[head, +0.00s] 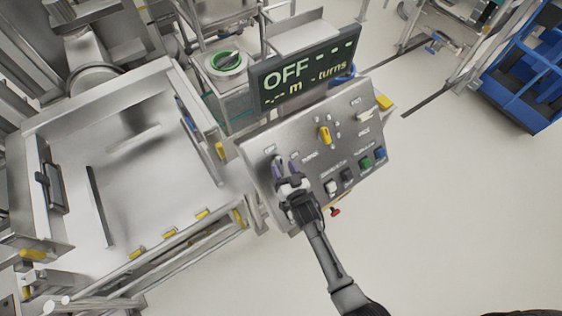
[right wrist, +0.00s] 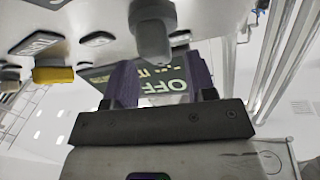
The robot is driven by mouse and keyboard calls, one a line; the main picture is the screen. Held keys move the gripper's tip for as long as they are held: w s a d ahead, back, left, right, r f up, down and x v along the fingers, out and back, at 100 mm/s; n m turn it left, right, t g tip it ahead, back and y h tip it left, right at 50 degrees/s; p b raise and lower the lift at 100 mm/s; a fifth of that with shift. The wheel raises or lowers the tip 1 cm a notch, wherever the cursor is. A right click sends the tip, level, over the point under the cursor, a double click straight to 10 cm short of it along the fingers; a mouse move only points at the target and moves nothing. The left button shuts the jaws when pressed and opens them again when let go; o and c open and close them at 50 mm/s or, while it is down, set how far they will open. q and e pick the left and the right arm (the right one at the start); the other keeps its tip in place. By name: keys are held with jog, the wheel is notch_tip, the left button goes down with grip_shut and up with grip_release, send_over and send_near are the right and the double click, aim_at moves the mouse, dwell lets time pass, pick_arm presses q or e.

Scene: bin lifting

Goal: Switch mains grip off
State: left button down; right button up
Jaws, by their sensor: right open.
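The sloped grey control panel (head: 312,135) stands in the middle of the head view. Its display (head: 306,68) reads "OFF". My right gripper (head: 285,168) is at the panel's left part, its two purple fingers apart. In the right wrist view a grey grip (right wrist: 152,38) stands out from the panel, in line with the gap between the open fingers (right wrist: 163,72). I cannot tell whether the fingers touch it. In the head view the gripper largely hides this grip. My left gripper is not in view.
White, black, green (head: 365,162) and blue buttons line the panel's lower edge, close to my right gripper. A red knob (head: 335,211) sticks out below the panel. A large steel tray machine (head: 120,150) stands left. A blue crate (head: 525,80) is far right. Floor at the lower right is clear.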

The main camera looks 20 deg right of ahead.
jog(key=shift+w, duration=1.2)
jog(key=shift+c, duration=0.2)
jog(key=c, duration=0.7)
jog(key=shift+n+y+p, duration=0.3)
jog(key=shift+n+y, duration=0.5)
jog(key=shift+n, duration=0.3)
jog(key=shift+a+n+y, duration=0.2)
jog(key=shift+n+y, duration=0.6)
jog(key=shift+n, duration=0.4)
jog(key=shift+f, duration=0.1)
jog(key=o, duration=0.7)
jog(key=shift+o, duration=0.2)
